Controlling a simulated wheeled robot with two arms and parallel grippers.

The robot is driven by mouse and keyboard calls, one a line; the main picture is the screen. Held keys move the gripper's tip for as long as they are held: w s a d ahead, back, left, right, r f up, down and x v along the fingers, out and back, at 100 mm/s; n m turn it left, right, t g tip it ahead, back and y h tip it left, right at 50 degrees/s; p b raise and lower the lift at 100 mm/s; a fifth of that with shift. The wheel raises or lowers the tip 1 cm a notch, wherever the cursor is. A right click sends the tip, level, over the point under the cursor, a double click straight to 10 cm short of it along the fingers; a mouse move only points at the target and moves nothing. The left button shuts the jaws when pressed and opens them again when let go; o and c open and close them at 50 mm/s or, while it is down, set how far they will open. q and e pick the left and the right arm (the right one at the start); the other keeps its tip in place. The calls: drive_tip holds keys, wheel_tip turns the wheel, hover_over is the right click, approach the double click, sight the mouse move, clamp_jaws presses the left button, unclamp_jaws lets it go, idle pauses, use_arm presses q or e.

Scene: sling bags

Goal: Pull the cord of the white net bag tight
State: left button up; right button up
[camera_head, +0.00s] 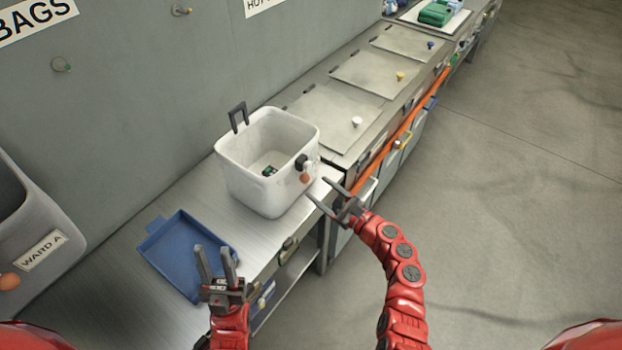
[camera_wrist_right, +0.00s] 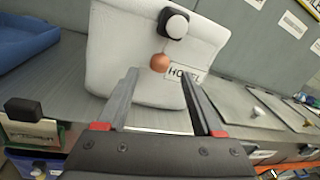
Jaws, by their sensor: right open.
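A white open-topped bin (camera_head: 262,187) stands on the grey counter, with a dark handle on its far rim and a small dark object on its floor. My left gripper (camera_head: 212,250) is open and empty over the blue tray's near edge.
A blue tray (camera_head: 178,249) lies left of the bin. A grey WARD A bin (camera_head: 30,220) stands at far left. Flat panels with coloured knobs (camera_head: 336,117) line the counter beyond. A wall rises behind; the floor on the right is clear.

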sight(305, 178)
drive_tip(key=shift+x, duration=2.25)
clamp_jaws()
